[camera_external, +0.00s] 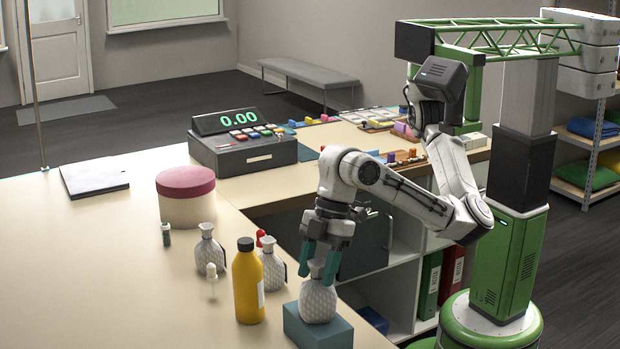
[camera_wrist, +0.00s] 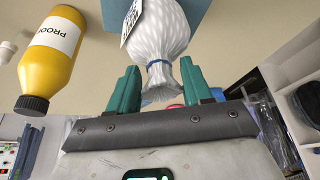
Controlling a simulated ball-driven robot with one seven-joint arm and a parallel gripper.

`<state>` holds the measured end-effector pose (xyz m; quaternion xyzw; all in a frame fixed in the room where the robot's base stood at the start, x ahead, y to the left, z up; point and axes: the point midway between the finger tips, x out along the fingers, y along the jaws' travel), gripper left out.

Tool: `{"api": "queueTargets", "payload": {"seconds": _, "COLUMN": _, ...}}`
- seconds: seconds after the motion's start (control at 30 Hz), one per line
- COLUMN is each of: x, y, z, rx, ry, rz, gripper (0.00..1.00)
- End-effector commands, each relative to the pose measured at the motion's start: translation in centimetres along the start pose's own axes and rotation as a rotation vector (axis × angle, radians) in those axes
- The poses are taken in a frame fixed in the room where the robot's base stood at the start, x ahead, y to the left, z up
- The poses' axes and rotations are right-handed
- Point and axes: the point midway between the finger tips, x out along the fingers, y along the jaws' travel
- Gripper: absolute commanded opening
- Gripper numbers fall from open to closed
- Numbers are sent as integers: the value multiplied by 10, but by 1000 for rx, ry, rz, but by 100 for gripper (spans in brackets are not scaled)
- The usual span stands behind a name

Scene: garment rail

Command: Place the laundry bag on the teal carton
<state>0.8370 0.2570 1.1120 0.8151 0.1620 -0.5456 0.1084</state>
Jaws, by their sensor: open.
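A grey-white patterned laundry bag (camera_external: 318,302) stands upright on the teal carton (camera_external: 300,328) near the counter's front edge. My gripper (camera_external: 320,268) points down over the bag, its teal fingers on either side of the tied neck. In the wrist view my gripper (camera_wrist: 160,88) is open, and the bag (camera_wrist: 160,38), with a blue tie and a white tag, sits between and beyond the fingertips. A gap shows between the fingers and the neck. The carton (camera_wrist: 197,14) is partly hidden behind the bag.
A yellow bottle (camera_external: 248,285) stands close left of the carton; it shows in the wrist view too (camera_wrist: 50,55). Two similar bags (camera_external: 208,250) (camera_external: 272,265), a small dropper bottle (camera_external: 211,275) and a pink-lidded round box (camera_external: 186,195) stand farther left. A cash register (camera_external: 245,145) is behind.

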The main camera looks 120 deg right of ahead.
Motion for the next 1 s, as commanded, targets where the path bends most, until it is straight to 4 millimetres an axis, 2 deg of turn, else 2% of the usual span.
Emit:
{"api": "queueTargets", "payload": {"seconds": 0.17, "x": -8, "y": 0, "z": -1, "rx": 0, "ry": 1, "rz": 0, "gripper": 49}}
{"api": "queueTargets", "payload": {"seconds": 0.27, "x": -23, "y": 0, "z": -2, "rx": 1, "ry": 3, "rz": 0, "gripper": 49}}
{"api": "queueTargets", "payload": {"seconds": 0.5, "x": -74, "y": 0, "z": -2, "rx": 1, "ry": 4, "rz": -1, "gripper": 49}}
{"api": "queueTargets", "payload": {"seconds": 0.7, "x": -108, "y": -1, "z": -2, "rx": 0, "ry": 3, "rz": -3, "gripper": 49}}
{"api": "queueTargets", "payload": {"seconds": 0.83, "x": -118, "y": 0, "z": -1, "rx": 2, "ry": 1, "rz": -1, "gripper": 49}}
{"api": "queueTargets", "payload": {"seconds": 1.0, "x": -123, "y": 0, "z": -1, "rx": 0, "ry": 0, "rz": -1, "gripper": 49}}
